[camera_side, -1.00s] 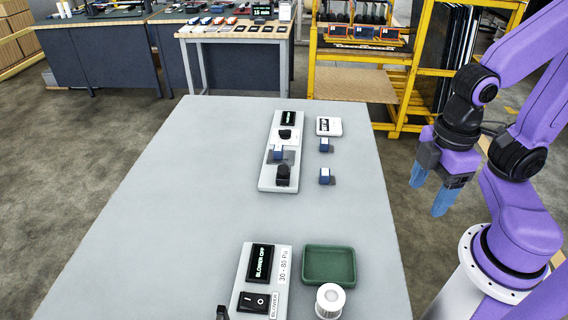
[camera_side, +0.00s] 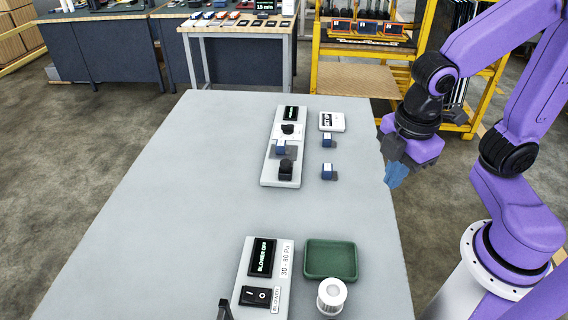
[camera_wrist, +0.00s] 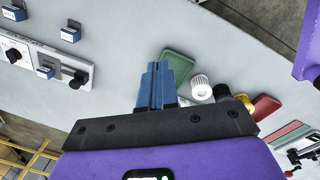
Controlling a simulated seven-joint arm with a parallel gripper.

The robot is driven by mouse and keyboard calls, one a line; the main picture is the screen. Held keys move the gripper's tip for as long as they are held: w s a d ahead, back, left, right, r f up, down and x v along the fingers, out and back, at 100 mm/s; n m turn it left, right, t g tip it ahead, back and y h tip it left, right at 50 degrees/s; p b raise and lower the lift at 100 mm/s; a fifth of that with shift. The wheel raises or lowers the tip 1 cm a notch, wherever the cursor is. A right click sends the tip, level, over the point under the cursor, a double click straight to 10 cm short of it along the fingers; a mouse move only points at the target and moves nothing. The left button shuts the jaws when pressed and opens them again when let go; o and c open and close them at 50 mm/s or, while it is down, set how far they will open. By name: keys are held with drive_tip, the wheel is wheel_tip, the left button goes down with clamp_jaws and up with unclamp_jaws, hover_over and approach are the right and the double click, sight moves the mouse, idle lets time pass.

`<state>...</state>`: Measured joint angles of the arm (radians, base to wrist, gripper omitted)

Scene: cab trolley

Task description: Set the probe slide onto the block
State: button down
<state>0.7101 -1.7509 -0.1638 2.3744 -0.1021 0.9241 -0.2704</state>
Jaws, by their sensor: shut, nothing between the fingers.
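A long pale panel (camera_side: 268,173) lies on the table with a small screen, two black knobs and a blue-and-white piece (camera_side: 281,147) between them. Two small blue-and-white pieces, one farther back (camera_side: 328,141) and one nearer (camera_side: 329,173), stand to the panel's right. I cannot tell which piece is the probe slide or the block. The wrist view shows blue-and-white pieces (camera_wrist: 70,34) at upper left. My gripper (camera_side: 393,178) is by the table's right edge, apart from all of these. Its blue fingers (camera_wrist: 155,84) are shut and empty.
A green tray (camera_side: 330,276) and a white ribbed cylinder (camera_side: 331,296) are at the table's front. Beside them is a blower panel (camera_side: 247,275) reading "BLOWER OFF". A white box (camera_side: 332,121) sits at the back. The table's left side is clear.

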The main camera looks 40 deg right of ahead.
drive_tip(key=w+a+f+n+t+h, duration=0.1)
drive_tip(key=w+a+n, duration=0.4)
drive_tip(key=w, duration=0.4)
drive_tip(key=w+a+f+n+t+h, duration=0.1)
drive_tip(key=w+a+n, duration=0.5)
drive_tip(key=w, duration=0.4)
drive_tip(key=shift+w+h, duration=0.25)
drive_tip(key=shift+h, duration=0.15)
drive_tip(key=shift+f, duration=0.15)
approach(285, 173)
drive_tip(key=f, duration=0.1)
drive_tip(key=s+a+f, duration=0.1)
drive_tip(key=s+f, duration=0.1)
drive_tip(key=f, duration=0.1)
drive_tip(key=shift+a+f, duration=0.1)
drive_tip(key=shift+a, duration=0.3)
drive_tip(key=shift+w+d, duration=0.85)
drive_tip(key=shift+w, duration=0.1)
drive_tip(key=shift+w+d, duration=0.55)
drive_tip(key=shift+w, duration=0.05)
